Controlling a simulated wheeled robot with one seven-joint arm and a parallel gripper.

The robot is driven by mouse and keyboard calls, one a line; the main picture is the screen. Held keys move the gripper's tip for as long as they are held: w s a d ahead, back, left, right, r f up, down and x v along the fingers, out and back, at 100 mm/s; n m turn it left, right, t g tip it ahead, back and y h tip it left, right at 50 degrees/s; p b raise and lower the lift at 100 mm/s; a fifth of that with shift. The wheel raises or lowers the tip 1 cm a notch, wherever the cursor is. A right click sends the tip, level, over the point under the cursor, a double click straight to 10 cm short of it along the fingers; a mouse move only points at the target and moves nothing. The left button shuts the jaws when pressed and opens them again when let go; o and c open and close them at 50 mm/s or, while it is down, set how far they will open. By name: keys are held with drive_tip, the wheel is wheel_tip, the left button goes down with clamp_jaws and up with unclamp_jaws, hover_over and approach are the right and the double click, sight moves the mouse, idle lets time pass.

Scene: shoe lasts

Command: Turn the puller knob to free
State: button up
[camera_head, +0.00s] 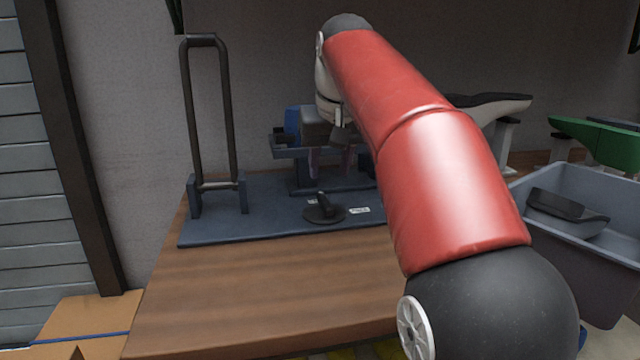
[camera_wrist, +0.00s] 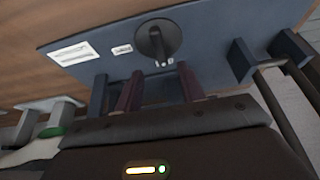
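The puller knob (camera_head: 323,208) is a black round dial with a raised bar handle. It sits on the blue-grey base plate (camera_head: 270,227), and also shows at the top of the wrist view (camera_wrist: 157,38). There its bar runs roughly up and down the picture, with small pale marks by its lower end. Two white labels lie beside it, a small one (camera_wrist: 122,49) and a larger one (camera_wrist: 73,53); their text is too small to read. My gripper (camera_wrist: 160,72) is open and empty, its two dark maroon fingers apart, pointing toward the knob without visible contact.
A tall black hoop handle (camera_head: 209,110) stands on the plate's left part. A dark fixture with a blue part (camera_head: 292,125) is behind my gripper. A grey bin (camera_head: 610,245) holding a dark shoe last is at right. The wooden tabletop (camera_head: 270,290) in front is clear.

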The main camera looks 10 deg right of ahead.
sight(325, 200)
drive_tip(key=shift+w+f, duration=0.25)
drive_tip(key=x, duration=0.7)
drive_tip(key=shift+s, duration=0.1)
clamp_jaws()
